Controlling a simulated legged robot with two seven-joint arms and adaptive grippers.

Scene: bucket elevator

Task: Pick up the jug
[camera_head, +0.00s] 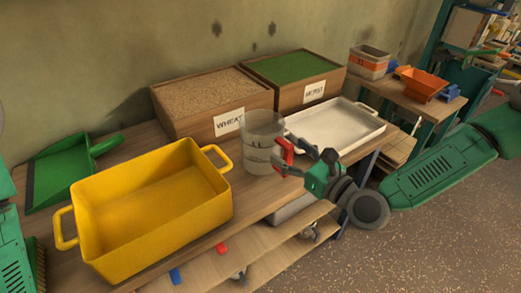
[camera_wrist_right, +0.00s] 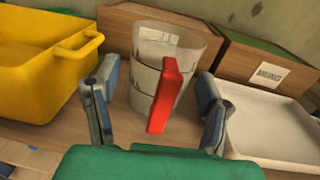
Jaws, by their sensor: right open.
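The jug (camera_head: 262,142) is a clear grey measuring cup with dark markings and a red handle. It stands upright on the wooden table, in front of the wheat box. My right gripper (camera_head: 302,159) is at the jug's right side, by the handle. In the right wrist view the jug (camera_wrist_right: 150,60) stands ahead with its red handle (camera_wrist_right: 166,95) pointing at me. The fingers of my right gripper (camera_wrist_right: 158,115) are open, one on each side of the handle. I cannot tell whether either finger touches it. At the left edge of the head view only a green part of my left arm shows.
A yellow tub (camera_head: 150,215) stands left of the jug, with a green dustpan (camera_head: 62,168) behind it. The wheat box (camera_head: 207,103) and mung box (camera_head: 295,78) stand behind. A white tray (camera_head: 335,125) lies close on the right. A lower shelf (camera_head: 265,250) holds small items.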

